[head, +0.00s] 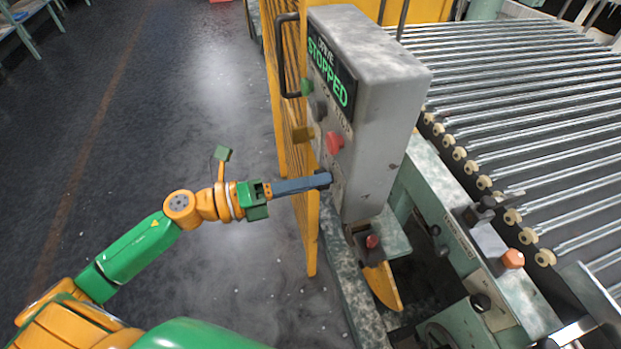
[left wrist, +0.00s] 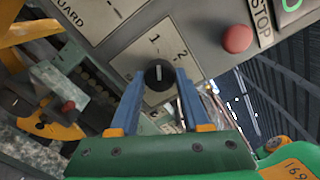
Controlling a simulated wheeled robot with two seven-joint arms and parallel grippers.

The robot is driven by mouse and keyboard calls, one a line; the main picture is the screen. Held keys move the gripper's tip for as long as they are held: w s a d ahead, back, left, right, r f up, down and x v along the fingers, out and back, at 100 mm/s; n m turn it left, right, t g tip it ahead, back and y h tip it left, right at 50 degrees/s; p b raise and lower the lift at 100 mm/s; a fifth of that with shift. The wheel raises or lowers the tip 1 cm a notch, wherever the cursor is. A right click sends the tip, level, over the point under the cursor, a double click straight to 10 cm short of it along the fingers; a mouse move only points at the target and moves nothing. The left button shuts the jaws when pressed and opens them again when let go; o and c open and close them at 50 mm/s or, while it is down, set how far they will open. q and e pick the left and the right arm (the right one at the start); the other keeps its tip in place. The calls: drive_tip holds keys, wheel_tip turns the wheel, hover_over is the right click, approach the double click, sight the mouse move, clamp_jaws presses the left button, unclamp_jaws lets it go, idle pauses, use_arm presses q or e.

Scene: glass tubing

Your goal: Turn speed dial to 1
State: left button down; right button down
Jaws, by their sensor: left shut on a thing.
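The grey control box (head: 375,75) stands beside the roller conveyor, its display reading STOPPED in green. The speed dial is a black round knob (left wrist: 159,75) with a pale line, on a plate marked 1 and 2. In the left wrist view the line points roughly up, near the 1; its exact setting is hard to tell. My left gripper (head: 324,181) reaches the lower part of the panel. Its two blue fingers (left wrist: 159,80) are shut on the dial, one on each side. In the head view the fingers largely hide the dial. My right gripper is not in view.
A red button (head: 334,143) sits above the dial, with a green button (head: 307,87) higher up. A yellow mesh guard (head: 282,70) stands beside the box. An orange button (head: 513,258) is on the conveyor side. Open floor lies to the left.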

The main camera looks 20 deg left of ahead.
use_arm(q)
drive_tip(key=shift+r, duration=0.1)
drive_tip(key=shift+c, duration=1.8)
unclamp_jaws()
drive_tip(key=shift+w, duration=0.1)
drive_tip(key=b+v, duration=0.2)
drive_tip(key=v, duration=0.5)
